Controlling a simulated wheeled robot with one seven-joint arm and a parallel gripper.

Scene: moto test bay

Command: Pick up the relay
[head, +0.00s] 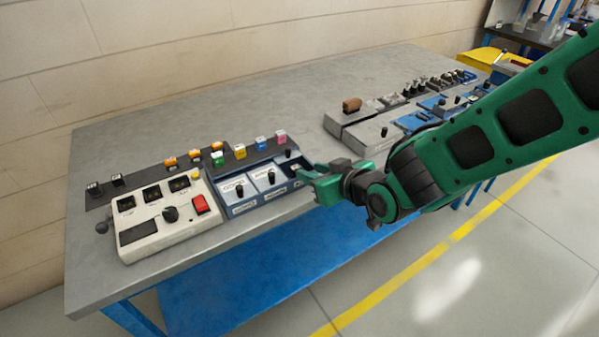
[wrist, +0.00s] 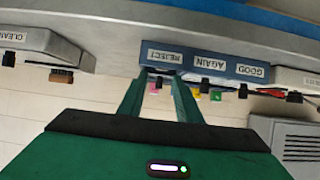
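I cannot tell which one is the relay. My gripper (head: 309,174) is just right of the blue bin unit (head: 245,209). In the wrist view its fingers (wrist: 161,76) are apart, at the REJECT label (wrist: 166,57). The pink block (wrist: 155,89) shows between them, farther back. A small dark shape lies near the tips; I cannot see anything clearly gripped.
A cream test box (head: 160,220) with a red switch stands left of the bins. Grey and blue trays (head: 370,133) with several parts stand at the back right. The bench's front left and its back middle (head: 270,95) are bare.

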